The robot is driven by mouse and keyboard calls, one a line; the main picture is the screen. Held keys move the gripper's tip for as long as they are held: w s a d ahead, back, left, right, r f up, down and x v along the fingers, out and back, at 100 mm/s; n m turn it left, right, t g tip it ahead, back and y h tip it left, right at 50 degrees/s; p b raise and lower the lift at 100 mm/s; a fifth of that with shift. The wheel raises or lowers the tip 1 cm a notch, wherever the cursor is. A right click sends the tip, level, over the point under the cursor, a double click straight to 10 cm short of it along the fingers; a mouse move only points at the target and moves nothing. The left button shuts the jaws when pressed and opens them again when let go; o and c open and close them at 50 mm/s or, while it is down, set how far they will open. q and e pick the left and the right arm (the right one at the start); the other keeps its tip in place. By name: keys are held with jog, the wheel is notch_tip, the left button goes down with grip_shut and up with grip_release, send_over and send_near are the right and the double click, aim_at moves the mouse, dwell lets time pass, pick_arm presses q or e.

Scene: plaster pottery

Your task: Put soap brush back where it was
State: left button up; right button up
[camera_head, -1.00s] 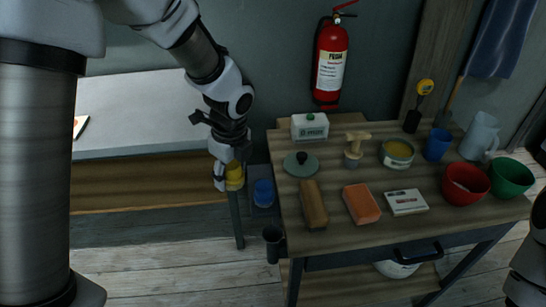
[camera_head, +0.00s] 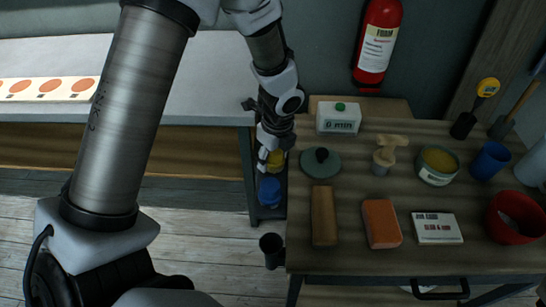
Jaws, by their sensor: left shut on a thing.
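My left gripper (camera_head: 268,151) reaches down beside the left edge of the wooden table. It is shut, with a yellow thing (camera_head: 276,160) at its fingertips. The fingers hide part of this thing, and I cannot tell whether it is the soap brush. A blue container (camera_head: 269,192) sits just below on a narrow side rack. A beige wooden-handled tool (camera_head: 390,146), perhaps a brush, stands upright on the table with a grey lower part. My right gripper is not in view.
The wooden table (camera_head: 465,189) holds a white carton (camera_head: 338,119), a grey-green lid (camera_head: 320,165), a brown block (camera_head: 324,216), an orange block (camera_head: 381,223), a white box (camera_head: 437,228), a tin (camera_head: 437,167), a blue cup (camera_head: 490,160) and a red bowl (camera_head: 517,214). A dark cup (camera_head: 272,249) hangs at its left side.

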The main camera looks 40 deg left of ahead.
aim_at(276, 152)
pick_arm(q)
jog(key=shift+s+r, duration=0.2)
jog(key=shift+f, duration=0.15)
jog(key=o, duration=1.2)
jog(key=shift+w+f, duration=0.1)
jog(key=shift+w, duration=0.05)
jog(key=shift+r, duration=0.45)
jog(key=r, duration=0.3)
jog(key=d+r+p, duration=0.1)
jog(key=r, duration=0.3)
jog(key=r+p, duration=0.1)
jog(key=r, duration=0.3)
jog(key=shift+s+d+r, duration=0.2)
jog(key=shift+s+r, duration=0.05)
